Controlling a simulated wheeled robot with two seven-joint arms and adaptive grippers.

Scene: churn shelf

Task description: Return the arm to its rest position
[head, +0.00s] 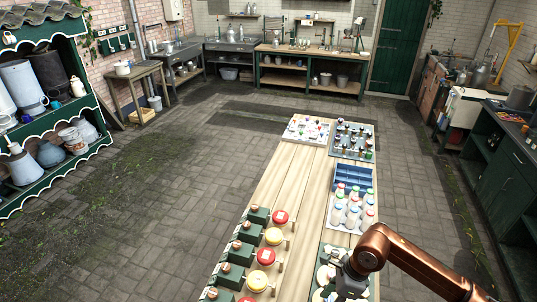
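My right arm, copper-coloured, comes in from the lower right and bends down over the front right of the long wooden table (281,178). Its dark gripper (345,288) points down at a tray with pale round pieces (327,272). The fingertips are small and partly hidden by the wrist, so I cannot tell whether they are open or shut, or touching anything. My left arm and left gripper are not in view.
White-trayed bottles (352,208) with coloured caps stand just beyond my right gripper, with a blue crate (353,178) behind. Green boxes (240,253) with red and yellow discs (273,236) line the left. Small items fill the far end (306,130). Paved floor (150,190) is open leftward.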

